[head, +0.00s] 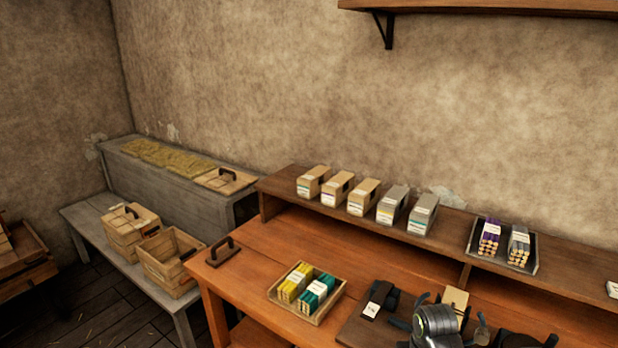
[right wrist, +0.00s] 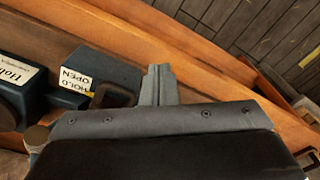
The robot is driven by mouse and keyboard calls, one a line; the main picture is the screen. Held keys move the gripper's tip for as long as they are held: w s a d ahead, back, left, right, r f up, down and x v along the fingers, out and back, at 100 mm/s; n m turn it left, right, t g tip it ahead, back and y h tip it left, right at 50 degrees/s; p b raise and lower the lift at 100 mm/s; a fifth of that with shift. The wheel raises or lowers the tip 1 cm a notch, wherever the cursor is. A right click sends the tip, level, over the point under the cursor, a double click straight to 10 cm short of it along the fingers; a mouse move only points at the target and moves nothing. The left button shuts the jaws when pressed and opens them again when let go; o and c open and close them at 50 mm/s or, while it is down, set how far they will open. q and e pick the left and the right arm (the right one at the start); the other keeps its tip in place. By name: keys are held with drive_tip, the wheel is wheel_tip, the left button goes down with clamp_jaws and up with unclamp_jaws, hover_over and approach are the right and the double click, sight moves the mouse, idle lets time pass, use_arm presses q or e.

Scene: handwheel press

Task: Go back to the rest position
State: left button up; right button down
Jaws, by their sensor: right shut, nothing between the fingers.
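My right gripper (right wrist: 158,84) shows in the right wrist view with its grey fingers together and nothing between them. It is over a wooden surface, close to a dark blue block with a white label reading "HOLD OPEN" (right wrist: 76,80). I cannot tell whether it touches the block. In the head view, a dark grey rounded part with black prongs (head: 436,322) is at the bottom edge; I cannot tell whether it is the press or part of my arm. My left gripper is not in view.
The wooden bench (head: 300,237) holds a tray of yellow and green bundles (head: 322,309) and a dark handle (head: 222,251). Several boxes stand on its raised shelf (head: 452,218), with a tray of purple and grey bundles (head: 535,264). Wooden crates (head: 163,280) stand on a grey bench at left.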

drive_tip(key=s+d+f+t, duration=0.1)
drive_tip(key=s+d, duration=0.1)
drive_tip(key=s, duration=0.6)
drive_tip(key=s+d+f+t, duration=0.1)
drive_tip(key=s+d+f, duration=0.15)
drive_tip(key=s, duration=0.65)
drive_tip(key=s+d+r+h, duration=0.2)
drive_tip(key=s+r, duration=0.4)
drive_tip(key=s, duration=0.6)
wheel_tip(320, 180, down, 29)
drive_tip(key=d+b, duration=0.2)
drive_tip(key=b, duration=0.3)
drive_tip(key=s+f+b, duration=0.2)
drive_tip(key=s+f, duration=0.5)
drive_tip(key=f, duration=0.3)
drive_tip(key=s+a+f+g+y+b, duration=0.1)
drive_tip(key=s+f+b, duration=0.1)
drive_tip(key=s+f, duration=0.6)
wheel_tip(320, 180, down, 3)
drive_tip(key=shift+a+r+m+g, duration=0.15)
drive_tip(key=shift+a+m+g, duration=0.05)
drive_tip(key=shift+m+g, duration=0.1)
